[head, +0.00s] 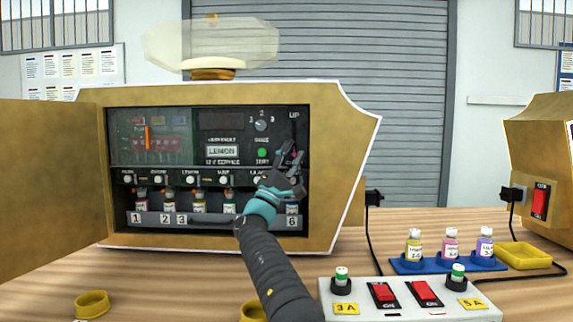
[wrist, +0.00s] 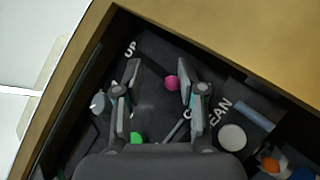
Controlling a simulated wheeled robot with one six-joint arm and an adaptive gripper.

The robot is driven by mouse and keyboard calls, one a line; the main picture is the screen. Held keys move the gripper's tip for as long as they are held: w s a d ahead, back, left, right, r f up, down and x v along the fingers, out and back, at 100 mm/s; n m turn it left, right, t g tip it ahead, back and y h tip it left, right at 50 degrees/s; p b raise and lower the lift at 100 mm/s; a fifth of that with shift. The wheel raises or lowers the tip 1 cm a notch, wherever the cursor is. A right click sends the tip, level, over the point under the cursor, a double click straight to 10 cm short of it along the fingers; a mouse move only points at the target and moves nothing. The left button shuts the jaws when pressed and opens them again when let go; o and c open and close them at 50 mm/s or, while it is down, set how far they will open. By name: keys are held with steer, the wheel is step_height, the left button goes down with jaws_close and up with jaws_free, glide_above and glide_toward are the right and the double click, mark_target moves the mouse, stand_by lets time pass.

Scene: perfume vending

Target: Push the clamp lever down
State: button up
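The clamp lever seems to be the part with a pink knob (wrist: 171,83) in the wrist view, on the dark panel near the printed word UP. In the head view my gripper (head: 291,154) is at the right side of the open machine's panel (head: 221,122), below the UP label, and hides most of the lever area.
A green button (head: 262,153) and a rotary knob (head: 260,124) sit left of my gripper. Several bottles stand in a row below, behind a numbered rail (head: 210,219). The machine's open door (head: 50,185) is at left. A blue tray (head: 408,267) with bottles is at right.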

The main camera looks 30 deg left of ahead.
steer(key=v, duration=0.7)
stand_by(0.4)
steer(key=shift+s+f, duration=0.1)
steer(key=shift+s, duration=0.05)
stand_by(0.3)
